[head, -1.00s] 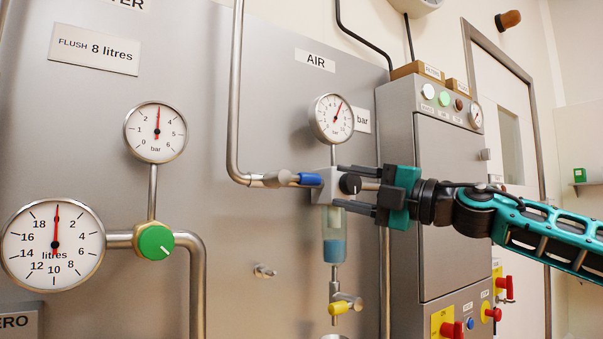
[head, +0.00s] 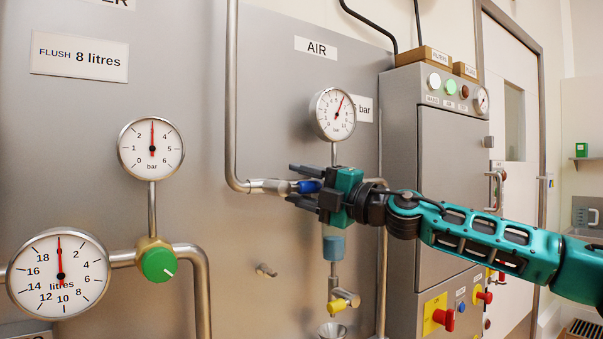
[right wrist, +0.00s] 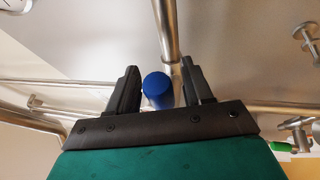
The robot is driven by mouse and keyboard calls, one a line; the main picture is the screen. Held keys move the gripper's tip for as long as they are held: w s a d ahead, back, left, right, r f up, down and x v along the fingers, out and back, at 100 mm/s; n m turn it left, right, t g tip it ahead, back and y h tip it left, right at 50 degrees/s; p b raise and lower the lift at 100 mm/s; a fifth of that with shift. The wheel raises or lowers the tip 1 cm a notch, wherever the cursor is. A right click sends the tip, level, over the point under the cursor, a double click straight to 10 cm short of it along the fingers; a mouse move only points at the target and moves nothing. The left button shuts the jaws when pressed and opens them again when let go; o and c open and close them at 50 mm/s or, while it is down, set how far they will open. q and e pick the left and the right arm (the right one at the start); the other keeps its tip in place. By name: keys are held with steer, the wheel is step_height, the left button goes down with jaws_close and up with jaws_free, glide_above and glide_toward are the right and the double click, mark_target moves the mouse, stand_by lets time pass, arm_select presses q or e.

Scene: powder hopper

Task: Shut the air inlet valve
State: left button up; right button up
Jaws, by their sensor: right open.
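The air inlet valve (head: 268,186) is a steel fitting on the pipe under the AIR label, with a blue lever handle (head: 307,186) pointing right, roughly in line with the horizontal pipe. My right gripper (head: 293,184) is open at this handle, one finger above it and one below in the head view. In the right wrist view the round blue handle end (right wrist: 157,90) lies between the two black fingers of the right gripper (right wrist: 160,68), with a small gap to the left finger; contact with the right finger is unclear. My left gripper is out of view.
A grey control cabinet (head: 450,190) stands to the right. A green knob (head: 158,265) and two gauges are at left.

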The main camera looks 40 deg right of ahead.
stand_by(0.3)
jaws_close()
stand_by(0.3)
